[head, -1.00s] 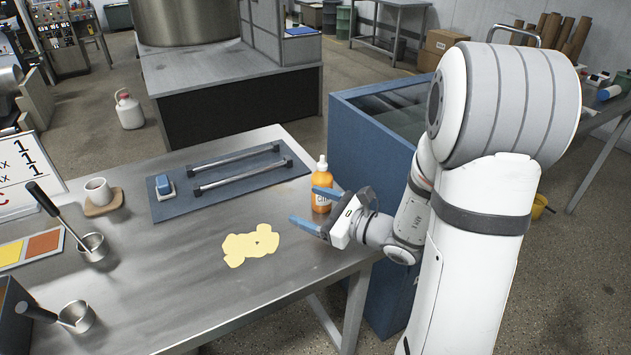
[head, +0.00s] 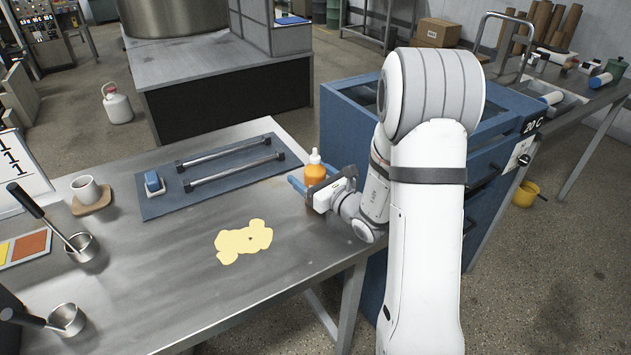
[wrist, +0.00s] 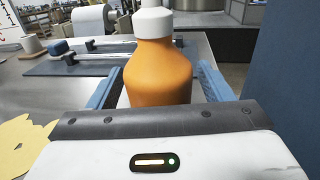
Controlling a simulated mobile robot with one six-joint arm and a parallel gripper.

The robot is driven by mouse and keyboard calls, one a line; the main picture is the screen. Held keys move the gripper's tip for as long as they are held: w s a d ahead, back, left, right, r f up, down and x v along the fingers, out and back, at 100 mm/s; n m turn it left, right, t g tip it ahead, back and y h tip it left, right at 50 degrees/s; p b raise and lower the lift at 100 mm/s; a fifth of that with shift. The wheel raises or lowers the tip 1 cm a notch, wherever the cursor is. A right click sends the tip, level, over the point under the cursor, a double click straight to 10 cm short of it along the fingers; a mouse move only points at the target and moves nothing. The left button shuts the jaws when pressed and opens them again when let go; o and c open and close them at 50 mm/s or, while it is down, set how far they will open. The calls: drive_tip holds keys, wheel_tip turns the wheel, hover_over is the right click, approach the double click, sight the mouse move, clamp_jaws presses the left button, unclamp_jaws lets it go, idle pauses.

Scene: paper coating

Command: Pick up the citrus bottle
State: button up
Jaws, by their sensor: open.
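The citrus bottle (head: 316,172) is orange with a white cap and stands upright near the right edge of the metal table. It fills the middle of the wrist view (wrist: 158,75). My gripper (head: 306,183) is at the bottle, low over the table. In the wrist view its blue fingers (wrist: 160,88) are open, one on each side of the bottle. A gap shows beside the bottle at the right finger; contact at the left finger is hard to tell. The bottle's lower part is hidden behind the gripper body.
A blue mat (head: 158,204) with two metal bars lies behind the bottle. A yellow spill (head: 243,241) is on the table at front left. A blue cabinet (head: 400,255) stands close on the right. A cup (head: 86,188) and metal pots (head: 67,318) are far left.

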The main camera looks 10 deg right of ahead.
drive_tip(key=shift+c, duration=0.4)
drive_tip(key=c, duration=1.2)
wheel_tip(320, 180, up, 10)
drive_tip(key=shift+r+p, duration=0.1)
drive_tip(key=shift+p, duration=0.25)
drive_tip(key=shift+c, duration=0.2)
